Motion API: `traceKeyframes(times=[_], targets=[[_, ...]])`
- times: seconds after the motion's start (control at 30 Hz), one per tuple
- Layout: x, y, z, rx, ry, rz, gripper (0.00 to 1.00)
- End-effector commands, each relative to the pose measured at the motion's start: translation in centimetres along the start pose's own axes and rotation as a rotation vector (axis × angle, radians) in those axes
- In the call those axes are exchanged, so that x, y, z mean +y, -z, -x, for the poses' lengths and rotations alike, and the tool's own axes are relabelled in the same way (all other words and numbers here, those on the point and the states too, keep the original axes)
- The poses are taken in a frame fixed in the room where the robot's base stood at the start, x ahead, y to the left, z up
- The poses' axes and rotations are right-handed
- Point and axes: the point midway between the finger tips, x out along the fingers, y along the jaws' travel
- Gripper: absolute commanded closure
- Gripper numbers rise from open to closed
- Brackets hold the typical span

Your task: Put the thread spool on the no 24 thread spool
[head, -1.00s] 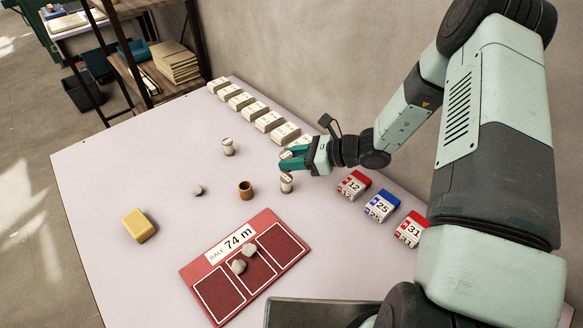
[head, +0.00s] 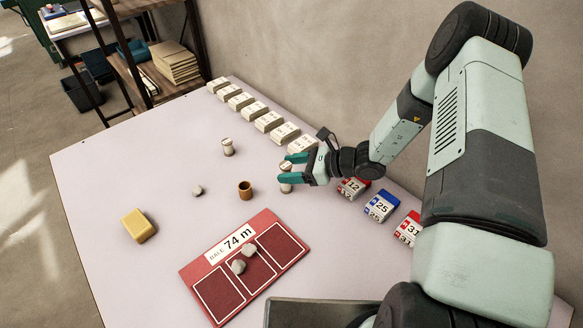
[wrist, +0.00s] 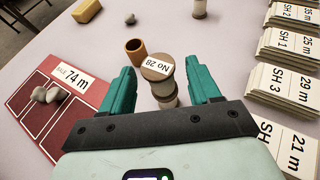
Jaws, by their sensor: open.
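A pale thread spool (head: 286,166) with a round label stands between my gripper's fingers. In the wrist view its top (wrist: 157,67) appears to read NO 28. It appears to rest on top of another pale spool (head: 286,188), whose label is hidden. My gripper (head: 290,168) is open around the upper spool, with a teal finger on each side and gaps showing in the wrist view (wrist: 162,84). Another pale spool (head: 228,147) stands apart, farther back and to the left; its number is too small to read.
A brown cup (head: 245,190) stands left of the stacked spools. A yellow block (head: 138,225), a grey stone (head: 197,190) and a red board (head: 215,290) with stones lie further off. Card stacks (head: 269,121) line the wall side. Numbered blocks (head: 380,206) sit near my arm.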

Motion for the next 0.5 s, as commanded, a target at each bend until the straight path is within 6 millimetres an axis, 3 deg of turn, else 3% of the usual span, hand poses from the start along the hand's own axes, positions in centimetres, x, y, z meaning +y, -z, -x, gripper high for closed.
traceKeyframes(times=[0.23, 0.5], targets=[[-0.1, -0.3, 1.2, 0.001, 0.004, 0.0, 0.38], [-0.1, -0.3, 6.8, 0.002, 0.005, 0.0, 0.38]])
